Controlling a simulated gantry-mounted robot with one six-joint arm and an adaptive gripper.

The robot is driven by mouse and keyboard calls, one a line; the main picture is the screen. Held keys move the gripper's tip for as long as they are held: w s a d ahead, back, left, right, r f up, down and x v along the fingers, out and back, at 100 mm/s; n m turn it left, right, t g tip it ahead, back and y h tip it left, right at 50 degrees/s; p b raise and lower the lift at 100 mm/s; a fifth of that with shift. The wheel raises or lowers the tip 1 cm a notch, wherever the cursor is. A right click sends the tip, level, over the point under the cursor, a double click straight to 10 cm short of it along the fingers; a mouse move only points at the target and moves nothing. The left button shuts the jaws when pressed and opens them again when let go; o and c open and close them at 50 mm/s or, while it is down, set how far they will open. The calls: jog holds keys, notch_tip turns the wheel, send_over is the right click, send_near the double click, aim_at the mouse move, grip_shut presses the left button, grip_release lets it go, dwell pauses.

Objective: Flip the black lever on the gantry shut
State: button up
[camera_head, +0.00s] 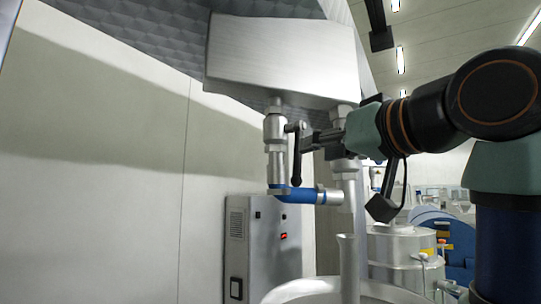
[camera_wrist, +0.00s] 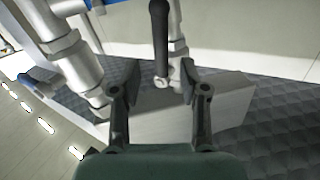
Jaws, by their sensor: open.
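The black lever (camera_head: 297,160) hangs down beside the left steel pipe, below a brushed metal tank. Its pivot is at the upper end, on the valve body (camera_head: 274,130). The lever runs roughly parallel to the pipe. My gripper (camera_head: 311,140) reaches in from the right, just beside the lever's upper part. In the wrist view the lever (camera_wrist: 159,38) shows at the top centre, its pivot end between the two open fingertips of my gripper (camera_wrist: 159,72). The fingers appear empty. I cannot tell whether one touches the lever.
A brushed metal tank (camera_head: 284,58) is directly above. A second vertical pipe (camera_head: 348,185) stands to the right, and a blue-banded pipe (camera_head: 300,194) crosses below. A grey control box (camera_head: 262,245) is on the lower left. Free space beside my fingers is narrow.

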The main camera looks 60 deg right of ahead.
aim_at(299, 176)
jog(key=p+x, duration=0.2)
jog(key=x, duration=0.5)
jog(key=shift+p, duration=0.3)
grip_shut()
